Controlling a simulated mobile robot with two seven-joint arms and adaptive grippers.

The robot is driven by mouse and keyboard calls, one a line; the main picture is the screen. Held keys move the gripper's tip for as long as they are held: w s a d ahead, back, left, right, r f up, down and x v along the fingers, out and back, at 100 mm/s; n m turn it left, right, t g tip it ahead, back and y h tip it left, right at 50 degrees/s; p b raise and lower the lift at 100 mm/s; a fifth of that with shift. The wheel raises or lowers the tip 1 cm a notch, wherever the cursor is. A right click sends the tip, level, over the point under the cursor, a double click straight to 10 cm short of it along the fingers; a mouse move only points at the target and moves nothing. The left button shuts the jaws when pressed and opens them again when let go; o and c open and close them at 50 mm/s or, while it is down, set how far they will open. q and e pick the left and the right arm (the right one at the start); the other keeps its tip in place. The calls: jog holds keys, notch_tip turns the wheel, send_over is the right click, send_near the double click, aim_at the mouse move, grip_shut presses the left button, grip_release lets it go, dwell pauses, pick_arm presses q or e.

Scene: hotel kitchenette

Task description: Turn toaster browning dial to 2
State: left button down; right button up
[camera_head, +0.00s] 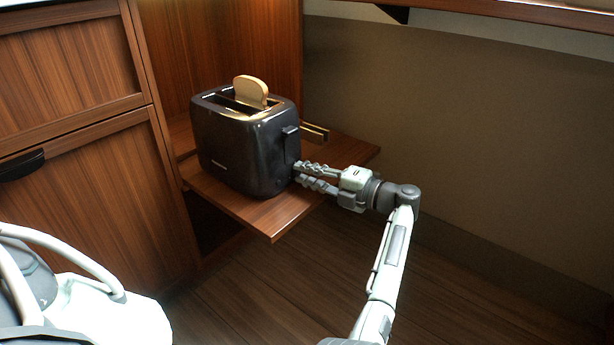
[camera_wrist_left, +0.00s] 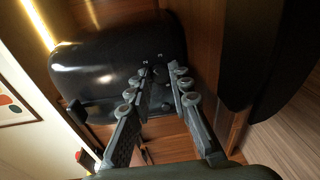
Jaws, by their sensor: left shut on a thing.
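A black toaster (camera_head: 235,145) stands upright on a wooden pull-out shelf, with a slice of bread (camera_head: 250,92) showing out of its top. My left gripper (camera_head: 297,176) is at the toaster's right end, low down, below the lever (camera_head: 291,135). In the left wrist view, the toaster's dark end (camera_wrist_left: 105,75) fills the upper left. The left fingers (camera_wrist_left: 162,75) reach to that end face and are shut on the browning dial, which is mostly hidden between them. Small pale marks show by the fingertips, too small to read. My right gripper is not in view.
The wooden shelf (camera_head: 275,222) has a free front edge close under the gripper. Wooden cabinet fronts (camera_head: 85,205) stand at the left. The floor and wall at the right are clear.

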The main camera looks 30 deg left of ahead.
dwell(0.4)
pick_arm(q)
jog(key=c, duration=1.4)
grip_release()
jog(key=shift+o, duration=0.2)
